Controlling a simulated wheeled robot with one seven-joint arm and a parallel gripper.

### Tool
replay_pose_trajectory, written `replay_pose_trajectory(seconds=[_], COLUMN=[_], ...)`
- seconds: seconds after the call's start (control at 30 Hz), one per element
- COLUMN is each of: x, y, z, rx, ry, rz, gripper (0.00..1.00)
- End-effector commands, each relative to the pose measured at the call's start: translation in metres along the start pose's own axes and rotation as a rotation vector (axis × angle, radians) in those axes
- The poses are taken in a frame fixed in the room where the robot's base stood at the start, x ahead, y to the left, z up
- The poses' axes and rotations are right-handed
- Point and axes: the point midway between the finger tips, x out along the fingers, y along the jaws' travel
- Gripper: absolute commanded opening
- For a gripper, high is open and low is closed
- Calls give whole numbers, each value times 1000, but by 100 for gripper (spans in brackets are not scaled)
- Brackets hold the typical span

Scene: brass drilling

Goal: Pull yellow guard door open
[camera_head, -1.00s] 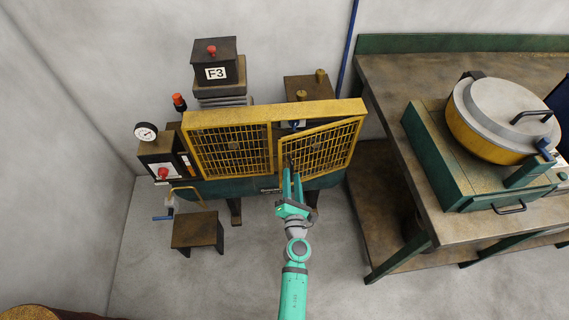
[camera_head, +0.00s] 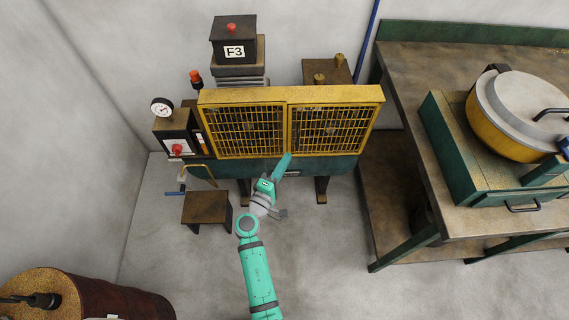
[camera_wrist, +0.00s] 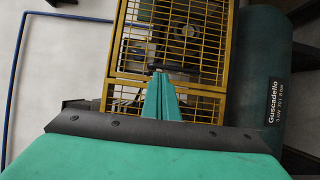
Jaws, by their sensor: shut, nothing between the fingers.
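The yellow guard has two mesh panels side by side, a left panel (camera_head: 243,130) and a right door panel (camera_head: 330,130). Both look about flush with the frame in the head view. My gripper (camera_head: 287,158) is shut and empty, its tip by the lower edge of the guard where the panels meet. In the wrist view the guard mesh (camera_wrist: 205,40) fills the upper middle, and my shut fingertips (camera_wrist: 159,76) overlap the bar between the panels. I cannot tell whether they touch it. A dark part, perhaps the door handle, lies just beyond the tips.
The green machine body (camera_wrist: 268,85) lies below the guard. A small brown stool (camera_head: 207,208) stands front left. A workbench (camera_head: 400,235) with a yellow-sided drum (camera_head: 500,120) is at right. The floor in front is clear.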

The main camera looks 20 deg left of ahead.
Motion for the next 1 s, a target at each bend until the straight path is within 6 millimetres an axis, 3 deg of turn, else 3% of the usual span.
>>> replay_pose_trajectory(seconds=[0.2,0.4,1.0], x=[38,61,67], y=[1,0,0], z=[0,4,3], rx=[1,-1,-1], ry=[-1,-6,-2], rz=[1,-1,-1], gripper=[0,0,0])
